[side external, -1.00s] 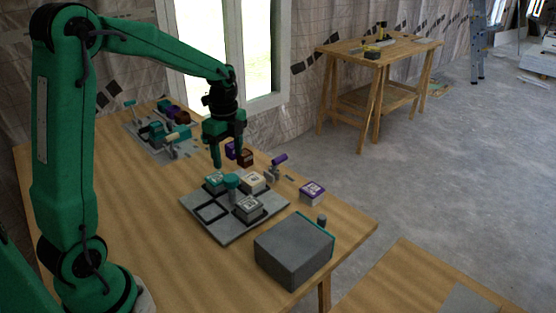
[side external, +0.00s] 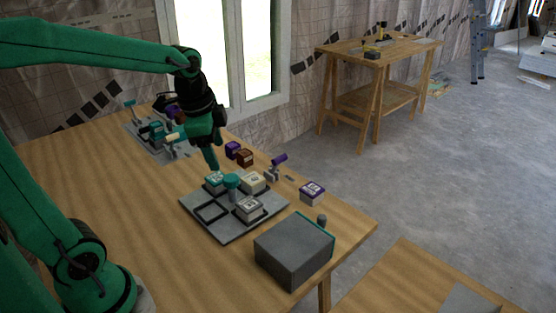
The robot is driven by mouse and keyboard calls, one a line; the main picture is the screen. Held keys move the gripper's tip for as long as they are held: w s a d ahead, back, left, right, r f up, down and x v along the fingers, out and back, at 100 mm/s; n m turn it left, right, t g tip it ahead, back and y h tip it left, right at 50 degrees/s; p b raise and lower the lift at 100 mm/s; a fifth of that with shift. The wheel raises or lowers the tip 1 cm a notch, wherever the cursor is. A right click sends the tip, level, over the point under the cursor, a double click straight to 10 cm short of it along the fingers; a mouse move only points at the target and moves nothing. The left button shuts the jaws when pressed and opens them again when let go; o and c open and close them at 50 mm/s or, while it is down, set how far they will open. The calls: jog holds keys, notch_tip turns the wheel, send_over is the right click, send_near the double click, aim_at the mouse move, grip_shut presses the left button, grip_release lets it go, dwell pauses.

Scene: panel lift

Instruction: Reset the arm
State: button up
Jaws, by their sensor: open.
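My green gripper (side external: 212,160) hangs above the wooden table, behind and above the grey panel (side external: 235,232), tilted and holding nothing that I can see. One finger shows clearly; the other is mostly hidden behind it. The panel lies on the table with a teal knob (side external: 231,181) near its middle. A teal-topped block (side external: 214,182), a cream block (side external: 253,182) and a pale grey block (side external: 248,208) sit on it. A black square outline (side external: 211,213) at its left is empty.
A grey box (side external: 290,252) stands at the table's front right. A purple-and-white block (side external: 312,193), a purple block (side external: 232,149), a brown block (side external: 245,158) and a purple-handled piece (side external: 278,161) lie around the panel. Another fixture (side external: 160,142) is at the back left.

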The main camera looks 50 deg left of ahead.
jog(key=s+d+r+n+t, duration=0.1)
jog(key=s+d+n+t, duration=0.2)
jog(key=s+d+n, duration=0.2)
jog(key=shift+s+r+n, duration=0.2)
jog(key=shift+s+n, duration=1.4)
jog(key=shift+s, duration=0.85)
